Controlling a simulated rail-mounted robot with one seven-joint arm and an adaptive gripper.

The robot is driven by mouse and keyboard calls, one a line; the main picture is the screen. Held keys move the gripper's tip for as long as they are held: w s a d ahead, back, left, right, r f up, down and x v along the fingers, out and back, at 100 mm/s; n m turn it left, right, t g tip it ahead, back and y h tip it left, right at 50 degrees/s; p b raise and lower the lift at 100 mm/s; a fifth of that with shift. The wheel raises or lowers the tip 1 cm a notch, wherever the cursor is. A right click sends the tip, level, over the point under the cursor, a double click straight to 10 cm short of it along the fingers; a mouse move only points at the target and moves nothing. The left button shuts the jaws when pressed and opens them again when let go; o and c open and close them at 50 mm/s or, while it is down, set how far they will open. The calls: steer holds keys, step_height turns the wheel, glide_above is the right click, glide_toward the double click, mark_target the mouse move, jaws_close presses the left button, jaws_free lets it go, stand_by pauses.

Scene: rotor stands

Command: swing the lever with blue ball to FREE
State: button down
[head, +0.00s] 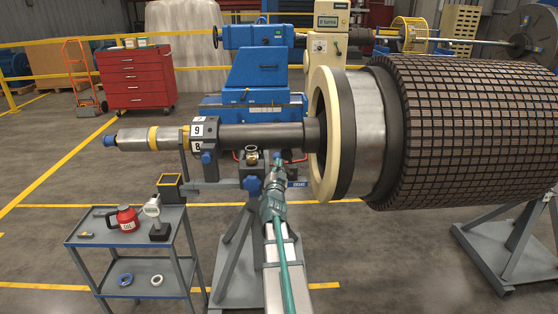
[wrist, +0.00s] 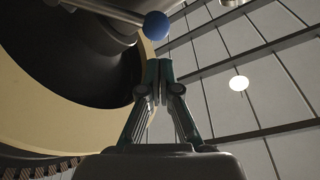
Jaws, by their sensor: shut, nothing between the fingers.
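In the wrist view the blue ball (wrist: 155,25) sits at the end of a pale metal lever (wrist: 110,10), which comes in from the upper left. My gripper (wrist: 158,66) is shut with nothing between its fingers. Its fingertips are just below the ball in the picture; I cannot tell whether they touch it. In the head view my gripper (head: 277,170) is at the stand below the dark shaft, left of the cream ring. The ball is small and hard to make out there.
The large rotor (head: 480,125) with its cream ring (head: 322,135) stands close to the right of my gripper. The dark shaft (head: 260,137) runs above it. A blue star knob (head: 253,187) is just left of my arm. A grey cart (head: 130,228) with tools stands at left.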

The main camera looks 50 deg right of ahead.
steer(key=v, duration=0.3)
steer(key=shift+s+a, duration=0.2)
steer(key=shift+a, duration=0.1)
steer(key=w+a+f+n+g+y, duration=0.1)
steer(key=a+f+n+y, duration=0.35)
steer(key=f, duration=0.65)
steer(key=w+a+f+n+g+y, duration=0.1)
steer(key=w+a+f+n+y, duration=0.1)
steer(key=a+f+y, duration=0.7)
steer(key=s+a+f+n+g+y, duration=0.1)
steer(key=s+a+f+g, duration=0.2)
steer(key=a+f, duration=0.5)
steer(key=s+a+f+n+g+y, duration=0.1)
steer(key=s+a+f+n+g, duration=0.15)
steer(key=a+f, duration=0.55)
steer(key=s+a+f+n+g, duration=0.2)
steer(key=s+a+f, duration=0.4)
steer(key=s, duration=0.5)
steer(key=s+a+f+n+g, duration=0.2)
steer(key=s+a+f+g, duration=0.3)
steer(key=s+a, duration=0.5)
steer(key=s+a+f+n+g, duration=0.2)
steer(key=s+a+f+g, duration=0.2)
steer(key=s+a, duration=0.5)
steer(key=s+f, duration=0.2)
steer(key=s, duration=0.2)
steer(key=shift+f+n+y, duration=0.3)
steer(key=shift+n+y, duration=0.05)
steer(key=shift+n, duration=0.05)
